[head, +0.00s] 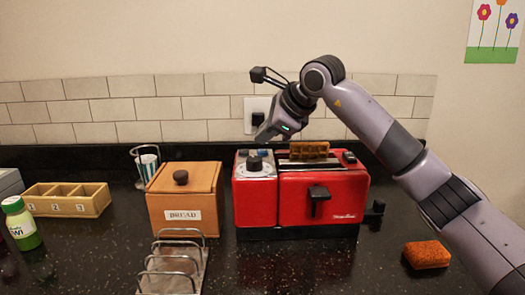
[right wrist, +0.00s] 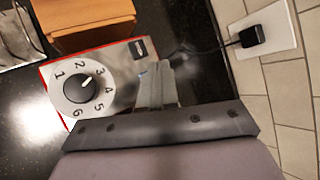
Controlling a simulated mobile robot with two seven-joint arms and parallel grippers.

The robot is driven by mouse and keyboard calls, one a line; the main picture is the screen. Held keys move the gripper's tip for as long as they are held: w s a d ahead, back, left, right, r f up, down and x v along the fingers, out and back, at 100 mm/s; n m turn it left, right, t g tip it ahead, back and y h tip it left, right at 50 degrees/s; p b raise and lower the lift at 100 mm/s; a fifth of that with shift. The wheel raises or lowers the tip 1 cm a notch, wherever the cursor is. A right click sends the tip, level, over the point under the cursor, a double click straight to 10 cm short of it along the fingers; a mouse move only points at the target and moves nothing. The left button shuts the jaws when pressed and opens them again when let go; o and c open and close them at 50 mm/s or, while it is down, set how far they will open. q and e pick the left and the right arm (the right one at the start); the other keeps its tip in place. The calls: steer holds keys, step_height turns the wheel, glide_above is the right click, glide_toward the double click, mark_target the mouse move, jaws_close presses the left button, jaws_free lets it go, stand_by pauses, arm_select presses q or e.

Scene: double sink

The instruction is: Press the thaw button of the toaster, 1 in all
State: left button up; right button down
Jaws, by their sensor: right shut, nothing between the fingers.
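The red toaster (head: 335,212) stands on the counter, with a waffle-like slice (head: 309,149) in its slot and a black lever on its front. Its left control panel carries a dial (head: 255,164), also seen in the right wrist view (right wrist: 82,86) with numbers 1 to 6. A small dark button (right wrist: 138,48) sits near the panel's corner; I cannot read its label. My right gripper (head: 264,138) is shut and empty, pointing down just above the back of the panel. Its fingers (right wrist: 155,88) hide part of the panel; contact cannot be told. My left gripper is not in view.
A wooden bread box (head: 185,200) stands left of the toaster, with a wire rack (head: 172,265) in front. A wall outlet with a plug (head: 257,116) is behind. An orange sponge (head: 427,254) lies at right. A green bottle (head: 20,222) and wooden tray (head: 68,200) are far left.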

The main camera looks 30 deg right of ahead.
mark_target(265, 152)
steer(key=shift+f, duration=0.15)
stand_by(0.7)
steer(key=shift+f, duration=0.3)
steer(key=shift+f+b, duration=0.4)
steer(key=shift+f, duration=0.1)
stand_by(0.8)
steer(key=shift+r+p, duration=0.8)
steer(key=shift+r, duration=0.1)
step_height(265, 152, up, 5)
steer(key=p, duration=0.4)
steer(key=shift+r+p, duration=0.1)
steer(key=shift+p, duration=0.2)
